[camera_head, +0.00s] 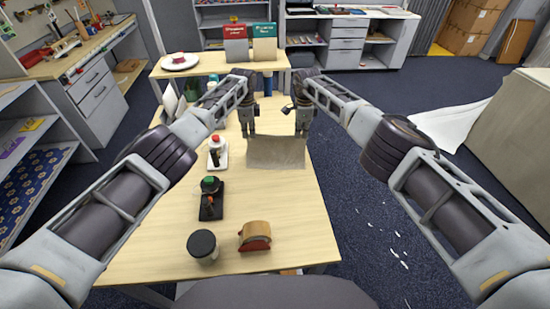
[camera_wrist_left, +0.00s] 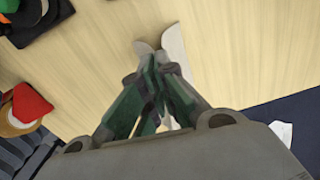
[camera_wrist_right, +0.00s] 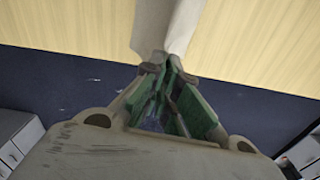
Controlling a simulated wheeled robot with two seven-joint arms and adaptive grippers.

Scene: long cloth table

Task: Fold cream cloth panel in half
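The cream cloth panel (camera_head: 276,151) is spread between my two grippers above the right half of the long table, one top corner at each. My left gripper (camera_head: 248,132) is shut on its left corner; in the left wrist view the cloth (camera_wrist_left: 174,44) shows as a narrow strip at the closed fingertips (camera_wrist_left: 156,64). My right gripper (camera_head: 302,132) is shut on its right corner; in the right wrist view the cloth (camera_wrist_right: 164,25) runs out from the closed fingertips (camera_wrist_right: 166,66). Whether the cloth's lower edge touches the table is hard to tell.
On the table (camera_head: 285,205) stand a red-topped bottle on a white tray (camera_head: 217,155), a black device with a green top (camera_head: 211,200), a dark-lidded jar (camera_head: 203,247) and a wood-and-red object (camera_head: 255,236). The tabletop in front of the cloth is clear.

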